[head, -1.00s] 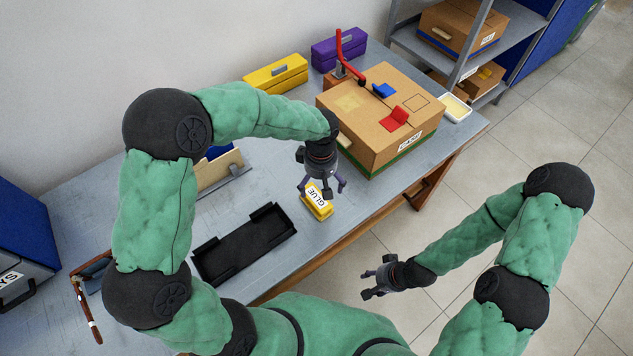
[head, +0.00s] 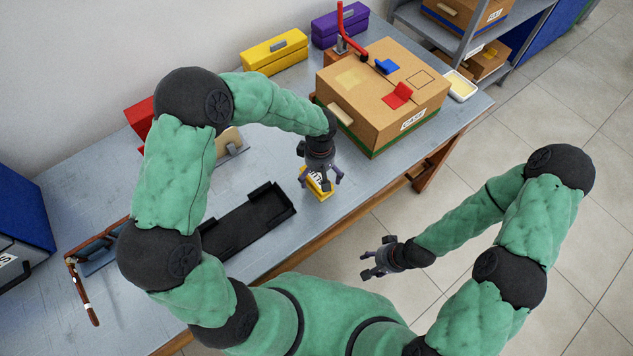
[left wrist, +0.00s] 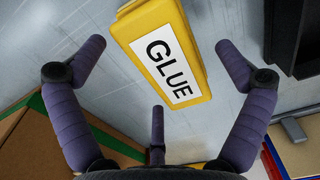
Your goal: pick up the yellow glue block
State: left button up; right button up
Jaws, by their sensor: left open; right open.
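The yellow glue block (head: 318,188) lies on the grey workbench near its front edge, with a white label. In the left wrist view the glue block (left wrist: 165,52) shows its label reading GLUE, beyond and between the spread fingers. My left gripper (head: 325,182) is open just above the block and partly hides it in the head view. In the left wrist view the left gripper (left wrist: 160,75) has nothing between its fingers. My right gripper (head: 372,265) is open and empty, off the front of the bench over the floor.
A large cardboard case (head: 385,90) stands right of and behind the glue block. A black tray (head: 247,220) lies to its left. Yellow (head: 273,52) and purple (head: 340,24) toolboxes stand at the back. A pale dish (head: 460,86) sits right of the case.

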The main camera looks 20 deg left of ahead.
pick_arm(q)
jog(key=shift+f, duration=0.6)
jog(key=c, duration=1.5)
jog(key=shift+r, duration=0.1)
jog(key=shift+r, duration=0.55)
notch_tip(320, 180, up, 3)
jog(key=shift+f+p, duration=0.2)
jog(key=shift+p, duration=0.55)
jog(key=s+r, duration=0.1)
jog(key=s+d+r+p, duration=0.1)
jog(key=r, duration=0.1)
jog(key=s+d+r, duration=0.1)
jog(key=s+r, duration=0.1)
jog(key=s+d+r+p, duration=0.2)
jog(key=s+d+r, duration=0.2)
jog(key=s, duration=0.4)
jog(key=shift+s, duration=0.35)
